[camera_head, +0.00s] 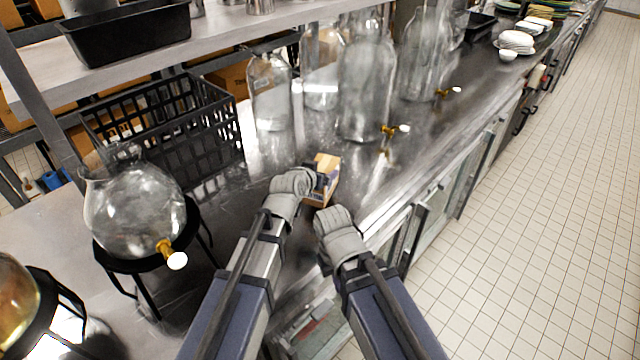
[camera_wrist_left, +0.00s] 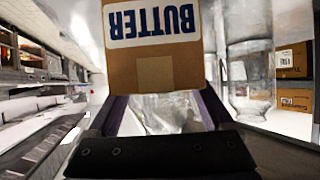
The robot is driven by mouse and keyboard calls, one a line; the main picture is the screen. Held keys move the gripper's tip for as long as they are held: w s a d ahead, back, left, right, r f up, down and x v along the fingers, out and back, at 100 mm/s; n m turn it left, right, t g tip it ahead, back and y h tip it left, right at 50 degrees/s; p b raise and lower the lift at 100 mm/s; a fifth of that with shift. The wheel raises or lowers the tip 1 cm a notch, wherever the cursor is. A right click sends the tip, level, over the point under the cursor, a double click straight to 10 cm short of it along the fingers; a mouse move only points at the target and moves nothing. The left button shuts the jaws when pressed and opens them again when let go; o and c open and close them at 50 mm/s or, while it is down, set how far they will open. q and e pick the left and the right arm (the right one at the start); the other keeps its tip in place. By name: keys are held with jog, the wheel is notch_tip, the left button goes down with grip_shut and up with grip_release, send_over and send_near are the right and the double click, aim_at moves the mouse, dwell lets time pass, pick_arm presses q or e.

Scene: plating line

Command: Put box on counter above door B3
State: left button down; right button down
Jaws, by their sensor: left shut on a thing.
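A small tan box (camera_head: 327,167) with a printed label is at the tip of my left gripper (camera_head: 319,184), over the steel counter (camera_head: 245,222) near its front edge. In the left wrist view the box (camera_wrist_left: 155,72) reads "BUTTER", upside down, and sits between the jaws, which are shut on it. I cannot tell whether its bottom touches the counter. My right gripper (camera_head: 324,262) is beside the counter edge, close to the left one; its jaws are hidden. Cabinet doors (camera_head: 405,235) run below the counter front; no door label is readable.
Tall glass dispensers (camera_head: 366,90) with brass taps stand behind the box. A black crate (camera_head: 205,140) and a round glass vessel (camera_head: 135,215) on a black stand are at the left. Plates (camera_head: 515,42) are stacked at the far end. The tiled floor (camera_head: 540,220) is clear.

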pick_arm(q)
notch_tip(320, 180, down, 4)
jog(key=b, duration=0.3)
jog(key=shift+r, duration=0.3)
grip_release()
